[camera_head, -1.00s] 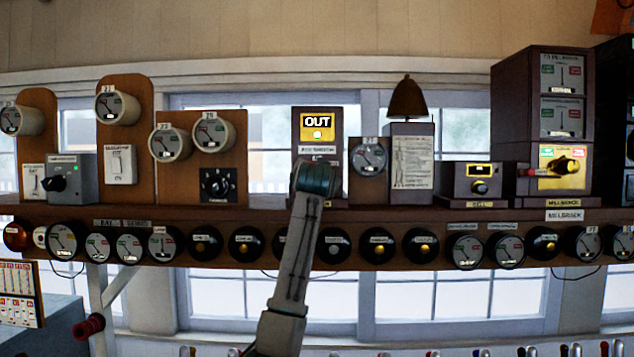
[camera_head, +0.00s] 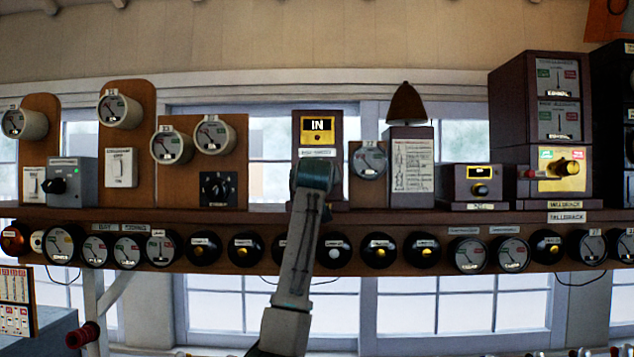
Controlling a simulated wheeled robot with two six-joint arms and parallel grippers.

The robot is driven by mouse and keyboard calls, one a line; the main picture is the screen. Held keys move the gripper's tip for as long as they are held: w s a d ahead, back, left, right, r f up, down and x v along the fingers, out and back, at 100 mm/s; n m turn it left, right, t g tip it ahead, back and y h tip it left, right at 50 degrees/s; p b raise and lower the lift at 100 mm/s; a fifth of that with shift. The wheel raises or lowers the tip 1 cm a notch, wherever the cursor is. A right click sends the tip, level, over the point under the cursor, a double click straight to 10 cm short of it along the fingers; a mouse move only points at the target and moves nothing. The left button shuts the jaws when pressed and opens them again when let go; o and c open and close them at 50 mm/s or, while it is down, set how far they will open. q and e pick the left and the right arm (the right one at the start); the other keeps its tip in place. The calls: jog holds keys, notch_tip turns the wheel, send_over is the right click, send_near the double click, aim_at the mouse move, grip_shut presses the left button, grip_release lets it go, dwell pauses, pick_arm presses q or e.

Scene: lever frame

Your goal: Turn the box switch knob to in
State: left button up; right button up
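The box switch (camera_head: 321,128) is a dark wooden box on the shelf, left of the bell. Its yellow panel shows the word IN. One of my arms reaches up from below to the lower front of this box, and its wrist end (camera_head: 314,176) covers the place below the label. The knob is hidden behind it. The fingers of this gripper are hidden too, so I cannot tell whether they are open or touch the knob. I cannot tell from the view which arm this is. The other gripper is not in view.
The long shelf (camera_head: 400,216) carries gauges on wooden backs to the left. A bell (camera_head: 406,104) on a labelled box, a small box with a knob (camera_head: 480,186) and a taller instrument cabinet (camera_head: 541,105) stand to the right. Round dials line the shelf front.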

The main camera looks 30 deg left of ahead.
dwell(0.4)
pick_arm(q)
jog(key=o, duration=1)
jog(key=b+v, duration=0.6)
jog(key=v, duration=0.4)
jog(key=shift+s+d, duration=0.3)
